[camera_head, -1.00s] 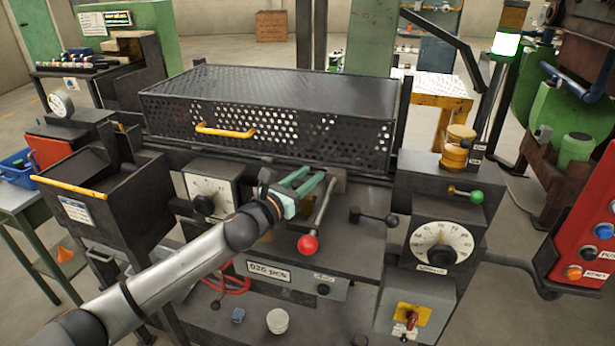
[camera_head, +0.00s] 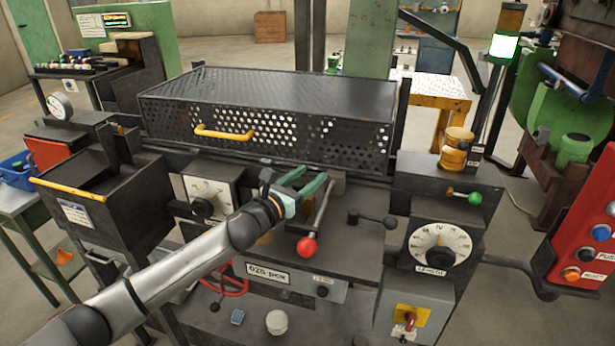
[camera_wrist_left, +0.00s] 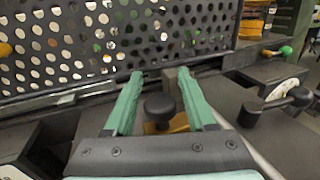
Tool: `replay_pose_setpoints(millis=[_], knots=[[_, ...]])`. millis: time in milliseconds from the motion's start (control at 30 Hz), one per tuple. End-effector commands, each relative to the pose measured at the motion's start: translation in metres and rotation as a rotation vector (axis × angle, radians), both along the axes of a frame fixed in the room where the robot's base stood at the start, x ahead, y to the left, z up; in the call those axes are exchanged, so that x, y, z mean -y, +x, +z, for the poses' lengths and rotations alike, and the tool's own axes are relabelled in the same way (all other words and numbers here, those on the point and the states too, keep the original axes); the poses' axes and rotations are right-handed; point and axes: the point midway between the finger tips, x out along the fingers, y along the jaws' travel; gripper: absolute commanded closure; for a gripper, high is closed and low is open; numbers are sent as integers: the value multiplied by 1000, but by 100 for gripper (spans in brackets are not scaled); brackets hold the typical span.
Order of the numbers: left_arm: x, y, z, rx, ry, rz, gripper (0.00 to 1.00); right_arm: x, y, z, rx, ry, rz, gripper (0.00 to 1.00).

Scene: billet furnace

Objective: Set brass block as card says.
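A brass-coloured piece (camera_wrist_left: 179,123) with a black knob (camera_wrist_left: 159,106) on top shows between my left gripper's fingers in the left wrist view. Most of it is hidden by the knob and gripper. A small brass patch (camera_head: 264,239) also shows beside the wrist in the head view. My left gripper (camera_head: 314,181) has green fingers, spread apart and empty at the tips. It is over the machine bed in front of the perforated guard, and its tips also show in the wrist view (camera_wrist_left: 160,74). A white card (camera_head: 76,214) with unreadable print is on the black bin. My right gripper is out of view.
The perforated guard (camera_head: 260,133) with a yellow handle stands just behind the gripper. A red-knobbed lever (camera_head: 307,246) and a black-knobbed lever (camera_head: 372,219) stand close to its right. A dial box (camera_head: 440,247) and red button panel (camera_head: 590,235) are further right.

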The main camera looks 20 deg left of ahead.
Motion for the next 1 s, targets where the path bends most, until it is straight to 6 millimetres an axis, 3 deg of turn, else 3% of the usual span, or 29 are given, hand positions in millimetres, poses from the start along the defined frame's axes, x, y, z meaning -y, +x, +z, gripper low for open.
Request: replay_pose_setpoints(millis=[467,1000], knots=[[-3,-7,0,0,1,0,34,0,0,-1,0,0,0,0],[-33,-91,-2,-1,3,0,34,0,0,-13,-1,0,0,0]])
